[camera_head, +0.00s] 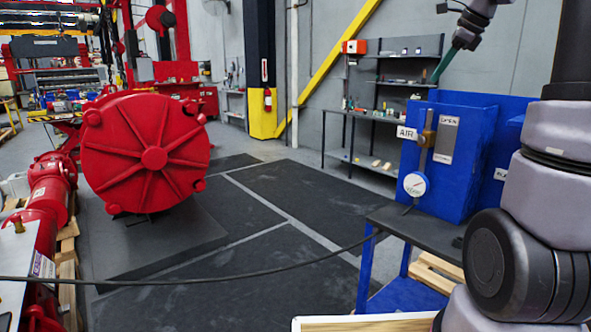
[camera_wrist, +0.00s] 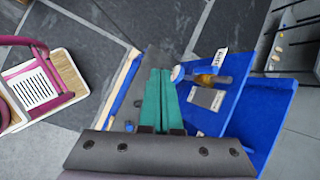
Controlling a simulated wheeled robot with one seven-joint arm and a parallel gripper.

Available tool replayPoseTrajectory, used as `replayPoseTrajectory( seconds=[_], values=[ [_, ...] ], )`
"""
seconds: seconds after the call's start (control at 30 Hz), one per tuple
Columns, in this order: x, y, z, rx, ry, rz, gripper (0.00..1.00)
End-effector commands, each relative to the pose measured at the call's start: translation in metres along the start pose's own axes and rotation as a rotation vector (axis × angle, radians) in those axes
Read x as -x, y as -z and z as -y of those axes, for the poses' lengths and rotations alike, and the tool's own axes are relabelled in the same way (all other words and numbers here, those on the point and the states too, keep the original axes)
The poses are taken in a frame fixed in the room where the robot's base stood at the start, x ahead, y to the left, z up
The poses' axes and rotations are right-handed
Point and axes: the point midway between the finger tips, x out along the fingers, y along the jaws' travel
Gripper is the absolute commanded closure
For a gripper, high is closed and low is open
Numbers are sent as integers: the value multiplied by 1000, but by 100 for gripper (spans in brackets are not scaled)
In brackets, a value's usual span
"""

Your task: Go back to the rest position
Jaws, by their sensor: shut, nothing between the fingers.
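The blue panel (camera_head: 481,155) carries a brass valve (camera_head: 427,137) beside an AIR label (camera_head: 406,133) and a grey OPEN plate (camera_head: 445,140). A white round gauge (camera_head: 415,185) sits below the valve. In the wrist view the valve (camera_wrist: 207,79) and gauge (camera_wrist: 178,73) show just right of the fingers, apart from them in the head view.
The panel stands on a dark-topped table (camera_head: 425,232) with a blue frame. A large red actuator (camera_head: 150,155) stands at left. A black hose (camera_head: 250,270) crosses the front. Shelves (camera_head: 405,70) stand along the back wall. Dark floor mats (camera_head: 290,200) between are clear.

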Motion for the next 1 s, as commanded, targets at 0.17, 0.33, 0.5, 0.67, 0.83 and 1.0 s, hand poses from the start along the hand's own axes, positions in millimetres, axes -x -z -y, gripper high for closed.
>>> replayPoseTrajectory(
  seconds=[0.17, 0.33, 0.5, 0.67, 0.83, 1.0],
  values=[
    [22, -26, -93, 489, 28, 0, 100],
    [28, -31, -180, 973, 59, -33, 100],
    [23, -22, -251, 1393, 83, -88, 100],
    [17, -11, -286, 1630, 94, -132, 100],
    [14, -7, -296, 1704, 93, -146, 100],
    [14, -7, -296, 1703, 93, -146, 100]
  ],
)
